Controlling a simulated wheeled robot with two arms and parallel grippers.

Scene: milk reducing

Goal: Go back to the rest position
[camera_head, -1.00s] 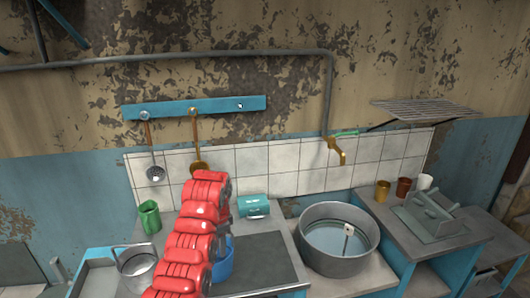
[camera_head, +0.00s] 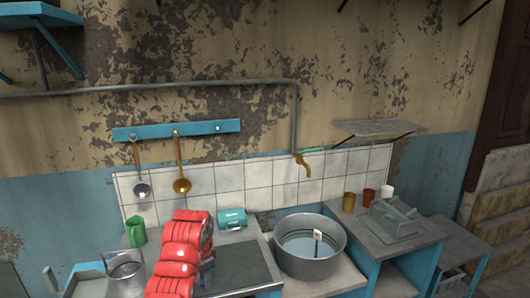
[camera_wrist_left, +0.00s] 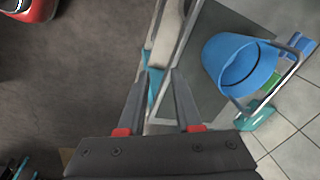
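My red left arm (camera_head: 180,258) rises from the bottom of the head view, in front of the counter. In the left wrist view my left gripper (camera_wrist_left: 158,80) has its two dark fingers apart, with nothing between them. A blue pot (camera_wrist_left: 240,62) with a metal handle stands to the right of the fingers, apart from them. In the head view the arm hides most of the area where the pot stands. My right gripper is in neither view.
A large metal basin (camera_head: 310,262) stands right of the dark counter top (camera_head: 240,268). Two ladles hang above.

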